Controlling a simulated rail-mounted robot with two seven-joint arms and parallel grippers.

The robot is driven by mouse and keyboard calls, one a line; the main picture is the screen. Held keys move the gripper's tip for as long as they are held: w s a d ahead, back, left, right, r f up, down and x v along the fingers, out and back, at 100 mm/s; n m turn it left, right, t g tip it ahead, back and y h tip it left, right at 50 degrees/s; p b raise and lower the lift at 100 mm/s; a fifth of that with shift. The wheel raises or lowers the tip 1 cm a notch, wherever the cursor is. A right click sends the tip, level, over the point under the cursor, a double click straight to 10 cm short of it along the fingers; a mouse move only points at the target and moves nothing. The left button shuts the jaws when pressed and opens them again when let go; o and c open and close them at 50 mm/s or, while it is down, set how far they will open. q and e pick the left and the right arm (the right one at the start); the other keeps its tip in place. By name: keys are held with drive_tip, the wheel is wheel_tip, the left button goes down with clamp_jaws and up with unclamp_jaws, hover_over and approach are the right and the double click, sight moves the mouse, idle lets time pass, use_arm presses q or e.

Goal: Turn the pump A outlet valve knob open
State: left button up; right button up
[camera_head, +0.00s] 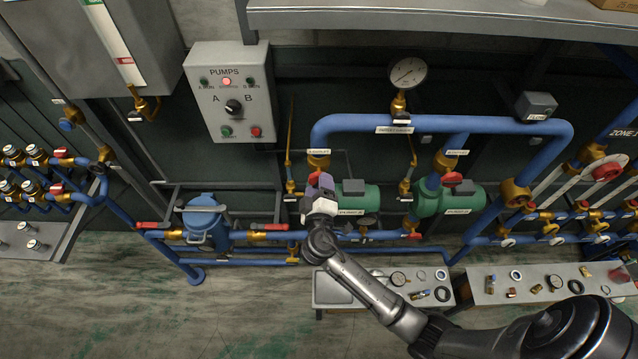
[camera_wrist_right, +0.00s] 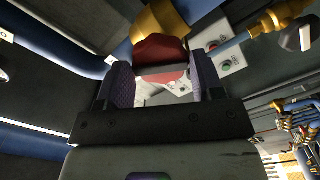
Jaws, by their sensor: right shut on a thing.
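The red knob of the pump A outlet valve (camera_wrist_right: 160,50) sits between the two purple fingers of my right gripper (camera_wrist_right: 162,72) in the right wrist view, with the brass valve body behind it. My right gripper (camera_head: 319,184) is shut on this knob. In the head view the gripper is at the brass outlet valve (camera_head: 318,161) under the left end of the blue header pipe (camera_head: 395,122), and it hides most of the knob. Green pump A (camera_head: 358,196) is just right of the gripper. My left gripper is not in view.
The PUMPS panel (camera_head: 229,92) hangs up left, with a lit red lamp and a black selector. Green pump B (camera_head: 445,203) has its own red-knobbed valve (camera_head: 452,178) to the right. A pressure gauge (camera_head: 408,73) stands above the header. Benches with small parts (camera_head: 325,290) stand below.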

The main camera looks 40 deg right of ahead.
drive_tip(key=shift+r+n+p, duration=0.1)
drive_tip(key=shift+n+p, duration=0.35)
drive_tip(key=shift+n, duration=0.45)
drive_tip(key=n+p, duration=0.3)
drive_tip(key=shift+r+n, duration=0.1)
drive_tip(key=shift+n, duration=0.3)
drive_tip(key=o, duration=0.8)
drive_tip(key=shift+o, duration=0.5)
drive_tip(key=shift+f, duration=0.2)
drive_tip(key=shift+s+a, duration=0.1)
drive_tip(key=v, duration=0.6)
drive_tip(key=shift+s+a+b, duration=0.3)
